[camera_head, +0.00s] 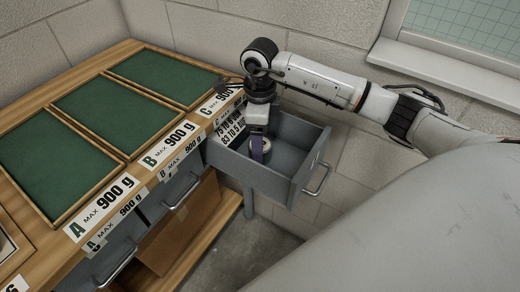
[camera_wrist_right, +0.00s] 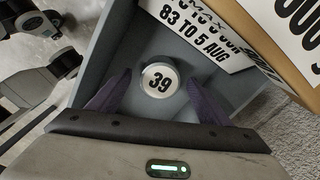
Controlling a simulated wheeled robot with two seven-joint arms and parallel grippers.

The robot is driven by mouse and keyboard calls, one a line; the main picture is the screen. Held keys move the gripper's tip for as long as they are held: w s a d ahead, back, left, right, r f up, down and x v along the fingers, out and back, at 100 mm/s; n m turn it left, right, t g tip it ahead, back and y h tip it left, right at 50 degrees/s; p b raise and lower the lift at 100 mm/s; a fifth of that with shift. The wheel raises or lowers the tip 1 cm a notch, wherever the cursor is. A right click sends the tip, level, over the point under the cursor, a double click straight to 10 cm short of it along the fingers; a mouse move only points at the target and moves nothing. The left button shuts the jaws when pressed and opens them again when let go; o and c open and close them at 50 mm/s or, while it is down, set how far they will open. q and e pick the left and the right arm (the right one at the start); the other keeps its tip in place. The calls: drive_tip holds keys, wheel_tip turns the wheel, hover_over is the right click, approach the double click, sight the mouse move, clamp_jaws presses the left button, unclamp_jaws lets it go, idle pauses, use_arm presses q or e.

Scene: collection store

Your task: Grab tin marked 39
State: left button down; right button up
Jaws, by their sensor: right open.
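The tin marked 39 (camera_wrist_right: 159,80) is a small round tin with a pale top, black digits and a grey rim. It sits inside the open grey drawer (camera_head: 283,185), and part of it shows in the head view (camera_head: 266,144) behind my finger. My right gripper (camera_head: 257,157) points down into the drawer. In the right wrist view its two purple fingers are apart, one on each side of the tin in the picture, with nothing clamped. I cannot tell whether the fingertips are down at the tin's height. My left gripper is not in view.
The drawer's walls stand close around the gripper. A wooden counter (camera_head: 150,187) with green-lined trays A (camera_head: 45,160), B (camera_head: 115,115) and C (camera_head: 165,76) is to the left. Shut drawers with handles are below it. A block wall is behind.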

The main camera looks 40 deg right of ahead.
drive_tip(key=shift+f, duration=1.4)
drive_tip(key=c, duration=1.2)
